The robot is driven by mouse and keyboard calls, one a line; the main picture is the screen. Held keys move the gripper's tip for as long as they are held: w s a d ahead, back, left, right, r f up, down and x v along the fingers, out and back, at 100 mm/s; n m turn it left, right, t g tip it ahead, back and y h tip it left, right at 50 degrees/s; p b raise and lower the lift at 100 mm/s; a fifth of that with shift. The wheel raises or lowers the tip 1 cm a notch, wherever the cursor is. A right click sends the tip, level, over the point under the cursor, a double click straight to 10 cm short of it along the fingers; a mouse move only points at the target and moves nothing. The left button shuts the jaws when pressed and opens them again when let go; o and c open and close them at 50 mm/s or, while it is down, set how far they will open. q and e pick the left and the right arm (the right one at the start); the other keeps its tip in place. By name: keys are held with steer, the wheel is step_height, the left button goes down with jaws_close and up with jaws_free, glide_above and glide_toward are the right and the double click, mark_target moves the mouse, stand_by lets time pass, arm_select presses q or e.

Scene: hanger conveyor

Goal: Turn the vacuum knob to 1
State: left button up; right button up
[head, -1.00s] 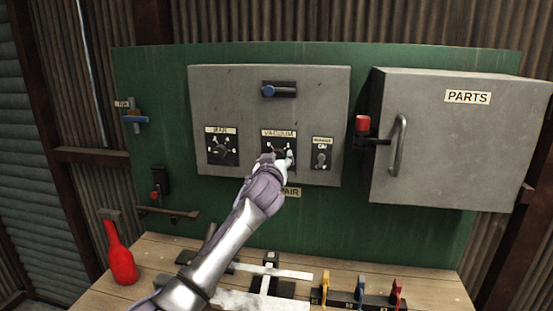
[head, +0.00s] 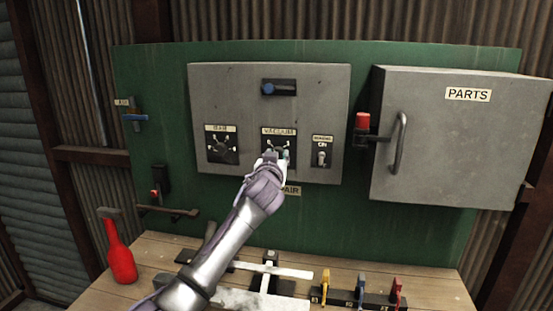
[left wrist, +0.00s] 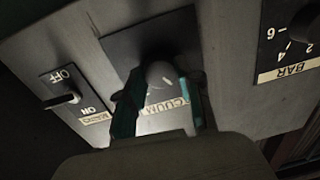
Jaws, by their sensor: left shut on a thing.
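The vacuum knob (left wrist: 160,74) sits on a black plate under the VACUUM label (head: 279,132) on the grey panel. My left gripper (left wrist: 158,92) is shut on the vacuum knob, one teal fingertip on each side of it. In the head view the left gripper (head: 276,157) covers most of the knob and the lower part of its dial, so I cannot read where the knob points. My right gripper is in neither view.
A BAR dial (head: 222,146) lies left of the vacuum knob, and a small ON/OFF toggle switch (head: 322,157) lies close on its right. A blue-handled switch (head: 279,89) is above. The PARTS cabinet (head: 450,140) juts out at right. A red bottle (head: 121,262) stands on the bench.

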arm_select(q)
steer(key=shift+m+h+p, duration=0.5)
steer(key=shift+m+p, duration=1.05)
steer(key=shift+m, duration=6.45)
steer(key=shift+f, duration=0.1)
steer(key=o, duration=1.2)
steer(key=shift+c, duration=0.2)
steer(key=shift+s, duration=0.1)
steer(key=s+a, duration=0.2)
steer(key=s, duration=0.9)
steer(key=shift+s+a+f, duration=0.2)
steer(key=shift+s+f, duration=0.05)
steer(key=shift+f, duration=0.1)
